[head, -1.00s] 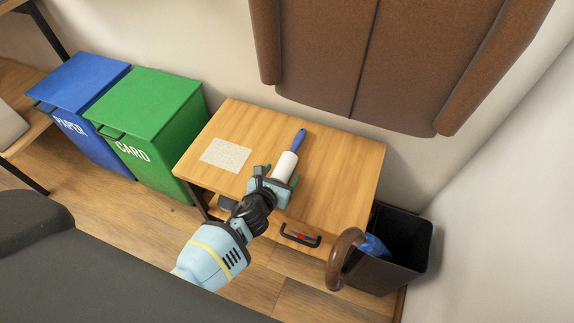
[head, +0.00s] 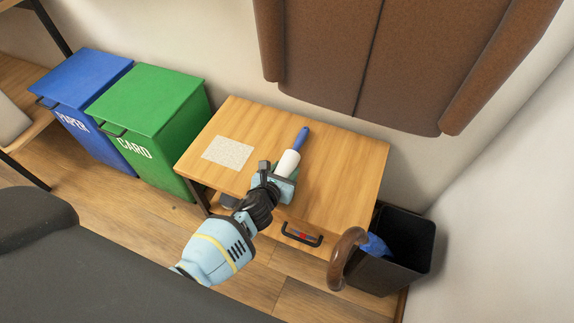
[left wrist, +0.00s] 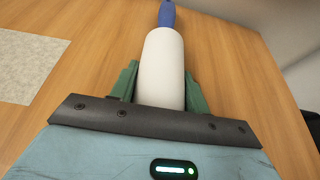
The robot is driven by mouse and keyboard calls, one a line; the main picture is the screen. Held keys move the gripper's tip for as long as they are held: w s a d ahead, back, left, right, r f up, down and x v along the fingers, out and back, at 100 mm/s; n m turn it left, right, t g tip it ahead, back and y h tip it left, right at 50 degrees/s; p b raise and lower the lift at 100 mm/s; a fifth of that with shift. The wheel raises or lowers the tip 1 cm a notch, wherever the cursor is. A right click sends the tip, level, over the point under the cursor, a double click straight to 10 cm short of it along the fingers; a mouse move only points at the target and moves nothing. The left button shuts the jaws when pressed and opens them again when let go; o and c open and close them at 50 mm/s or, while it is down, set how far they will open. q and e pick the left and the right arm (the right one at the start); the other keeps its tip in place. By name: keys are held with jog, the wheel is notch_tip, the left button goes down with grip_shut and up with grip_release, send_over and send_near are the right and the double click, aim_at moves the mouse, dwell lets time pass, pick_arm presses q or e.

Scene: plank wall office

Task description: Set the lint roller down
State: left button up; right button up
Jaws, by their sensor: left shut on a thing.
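The lint roller has a white roll (head: 288,164) and a blue handle (head: 301,138). It lies at or just above the wooden top of a small cabinet (head: 345,178), handle pointing to the wall. My left gripper (head: 284,171) is shut on the white roll near its front end. In the left wrist view, the green fingers (left wrist: 158,88) flank the roll (left wrist: 162,65), and the handle (left wrist: 167,14) points away. The roll's near end is hidden by the gripper. My right gripper is not in view.
A pale speckled square (head: 229,152) lies left of the roller. Green (head: 150,110) and blue (head: 85,85) bins stand left. Brown panels (head: 365,60) hang behind.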

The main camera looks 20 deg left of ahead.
aim_at(290, 154)
pick_arm(q)
jog(key=shift+r, duration=0.1)
jog(key=shift+r+p, duration=0.4)
jog(key=shift+r, duration=0.1)
notch_tip(290, 154, up, 3)
jog(key=shift+r+p, duration=0.1)
jog(key=shift+p, duration=1.05)
jog(key=s+a+p, duration=0.1)
jog(key=s, duration=1.5)
jog(key=shift+a+r+p, duration=0.3)
jog(key=shift+a+p, duration=0.1)
jog(key=shift+w, duration=0.1)
